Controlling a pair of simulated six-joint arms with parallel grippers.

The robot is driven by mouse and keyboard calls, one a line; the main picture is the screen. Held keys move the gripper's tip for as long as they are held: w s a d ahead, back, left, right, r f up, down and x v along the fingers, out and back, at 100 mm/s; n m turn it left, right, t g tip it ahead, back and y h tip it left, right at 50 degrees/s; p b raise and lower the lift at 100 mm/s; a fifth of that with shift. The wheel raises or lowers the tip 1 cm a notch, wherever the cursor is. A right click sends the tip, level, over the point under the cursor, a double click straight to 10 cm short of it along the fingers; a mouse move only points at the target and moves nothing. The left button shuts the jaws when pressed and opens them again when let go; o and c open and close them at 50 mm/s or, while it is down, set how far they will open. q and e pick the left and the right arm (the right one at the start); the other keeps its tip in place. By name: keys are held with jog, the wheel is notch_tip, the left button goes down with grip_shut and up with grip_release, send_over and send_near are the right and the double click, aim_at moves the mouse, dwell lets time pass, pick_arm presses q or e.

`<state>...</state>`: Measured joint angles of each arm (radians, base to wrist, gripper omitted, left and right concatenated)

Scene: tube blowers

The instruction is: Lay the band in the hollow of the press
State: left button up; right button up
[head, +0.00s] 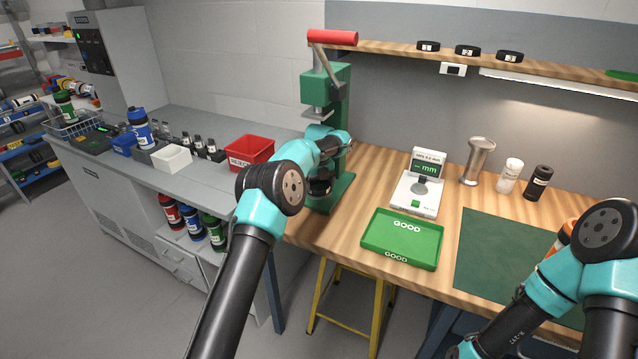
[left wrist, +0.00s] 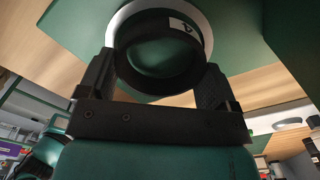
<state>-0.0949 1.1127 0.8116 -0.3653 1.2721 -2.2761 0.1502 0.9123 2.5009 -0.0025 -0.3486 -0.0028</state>
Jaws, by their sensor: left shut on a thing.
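The green press (head: 325,95) with a red handle stands at the left end of the wooden bench. My left gripper (head: 320,185) is at the press, below its ram, largely hidden by my own arm. In the left wrist view my left gripper (left wrist: 153,78) is shut on the black band (left wrist: 187,68), a ring with a small white label. A pale ring on the green press base (left wrist: 75,40) shows around the band's far side. The hollow's inside is hidden, and I cannot tell whether the band touches it. My right gripper is out of view; only its arm shows at right.
A green GOOD tray (head: 395,262) and a gauge (head: 418,190) with a display lie right of the press. A metal cup (head: 477,160) and two small bottles stand behind. A red bin (head: 250,152) is on the grey counter at left. Several black bands sit on the shelf (head: 560,75).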

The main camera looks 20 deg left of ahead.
pick_arm(q)
jog(key=shift+f, duration=0.35)
jog(key=o, duration=0.7)
jog(key=shift+o, duration=0.2)
jog(key=shift+r, duration=1.9)
jog(key=shift+s+d+r, duration=0.2)
jog(key=shift+s+d, duration=0.55)
jog(key=shift+s, duration=1.8)
jog(key=shift+s+d+r, duration=0.25)
jog(key=shift+s+d, duration=0.45)
jog(key=shift+s, duration=1.9)
jog(key=shift+s+d+r, duration=0.2)
jog(key=shift+s+d, duration=0.55)
jog(key=shift+s, duration=1.8)
